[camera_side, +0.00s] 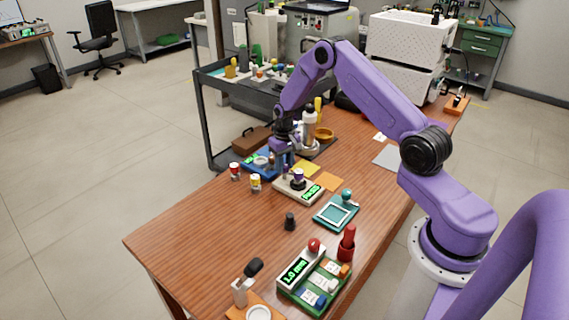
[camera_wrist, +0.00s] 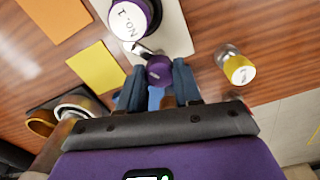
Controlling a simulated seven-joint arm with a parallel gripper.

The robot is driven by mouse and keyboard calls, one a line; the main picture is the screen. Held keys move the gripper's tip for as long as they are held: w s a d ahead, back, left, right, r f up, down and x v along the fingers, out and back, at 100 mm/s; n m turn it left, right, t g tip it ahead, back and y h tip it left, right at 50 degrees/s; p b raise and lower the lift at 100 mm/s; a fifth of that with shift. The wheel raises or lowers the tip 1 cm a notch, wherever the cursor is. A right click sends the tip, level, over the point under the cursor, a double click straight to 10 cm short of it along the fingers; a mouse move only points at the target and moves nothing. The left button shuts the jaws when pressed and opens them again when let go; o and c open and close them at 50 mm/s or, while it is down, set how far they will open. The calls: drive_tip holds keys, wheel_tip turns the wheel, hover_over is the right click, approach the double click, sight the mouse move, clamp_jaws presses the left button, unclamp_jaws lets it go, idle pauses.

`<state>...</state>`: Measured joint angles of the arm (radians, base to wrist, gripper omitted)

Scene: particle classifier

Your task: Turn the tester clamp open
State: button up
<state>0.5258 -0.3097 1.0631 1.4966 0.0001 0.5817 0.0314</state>
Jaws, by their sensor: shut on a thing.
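The tester (camera_side: 247,163) is a blue unit with a small green display, towards the far left part of the table in the side view. My gripper (camera_side: 284,165) is down at the tester's right side and hides part of it. In the wrist view my gripper (camera_wrist: 159,78) has its two blue-grey fingers on either side of a round purple knob (camera_wrist: 160,70), shut on it. A short metal rod shows beside the knob. A little blue shows between the fingers below it. I cannot tell from these views how far the clamp is turned.
A pale scale (camera_side: 312,195) with a purple-topped "NO. 1" container (camera_wrist: 128,18) stands close beside my gripper. A yellow-labelled vial (camera_side: 255,183) and a red-topped vial (camera_side: 235,171) stand near the tester. Yellow (camera_wrist: 97,66) and orange sheets lie flat. The table's left front is clear.

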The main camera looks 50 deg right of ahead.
sight(285, 165)
drive_tip(key=n, duration=1.1)
drive_tip(key=shift+n, duration=0.5)
drive_tip(key=o, duration=1)
drive_tip(key=shift+o, duration=0.2)
wheel_tip(285, 165, up, 18)
drive_tip(key=shift+f, duration=0.25)
